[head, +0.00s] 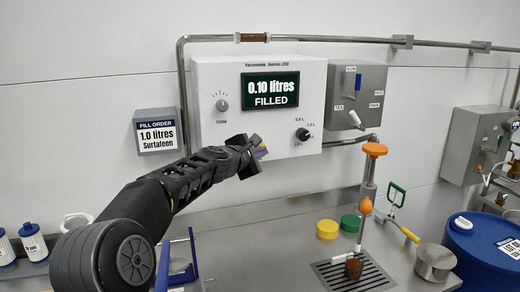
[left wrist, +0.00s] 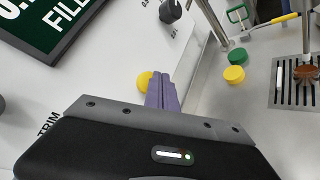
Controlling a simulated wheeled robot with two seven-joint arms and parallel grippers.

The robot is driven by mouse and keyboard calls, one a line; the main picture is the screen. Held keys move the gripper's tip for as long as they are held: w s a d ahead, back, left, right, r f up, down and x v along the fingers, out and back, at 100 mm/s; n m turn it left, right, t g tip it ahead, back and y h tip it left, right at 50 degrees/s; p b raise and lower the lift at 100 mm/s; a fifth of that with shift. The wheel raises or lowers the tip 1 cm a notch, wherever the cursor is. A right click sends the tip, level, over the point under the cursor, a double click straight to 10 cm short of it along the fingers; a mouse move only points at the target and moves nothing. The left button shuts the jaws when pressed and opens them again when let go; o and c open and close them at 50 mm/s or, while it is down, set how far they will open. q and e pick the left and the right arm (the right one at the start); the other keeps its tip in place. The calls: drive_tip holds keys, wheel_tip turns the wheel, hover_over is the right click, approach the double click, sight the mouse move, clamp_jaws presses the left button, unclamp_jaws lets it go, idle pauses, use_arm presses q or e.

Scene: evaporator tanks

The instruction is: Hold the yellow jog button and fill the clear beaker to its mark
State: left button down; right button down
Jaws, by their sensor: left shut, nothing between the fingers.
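The yellow jog button (left wrist: 145,81) is on the white control box (head: 212,75). My left gripper (left wrist: 161,92) has its purple fingers shut with nothing between them. The fingertips overlap the button's edge in the left wrist view; whether they press it I cannot tell. In the head view the gripper (head: 258,152) hides most of the button. The display (head: 270,90) reads 0.10 litres FILLED. A small brown vessel or brown contents (head: 354,268) stands on the drip grate under the tap; I cannot make out a clear beaker or its mark. My right gripper is not in view.
A sign (head: 157,132) reads fill order 1.0 litres Surtaleen. A selector knob (head: 303,134) sits on the box's lower right. Yellow (head: 327,229) and green (head: 350,223) lids, a steel pot (head: 435,262) and a blue drum (head: 485,250) stand on the right.

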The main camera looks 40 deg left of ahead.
use_arm(q)
drive_tip(key=shift+w+a, duration=0.3)
drive_tip(key=shift+a, duration=0.15)
idle(0.7)
drive_tip(key=shift+s+d, duration=0.55)
drive_tip(key=shift+d, duration=0.25)
drive_tip(key=shift+s+d+b, duration=0.45)
drive_tip(key=shift+s+d, duration=0.3)
drive_tip(key=shift+d, duration=0.3)
drive_tip(key=shift+s+d+b, duration=0.45)
drive_tip(key=shift+s+d, duration=0.25)
drive_tip(key=shift+d, duration=0.3)
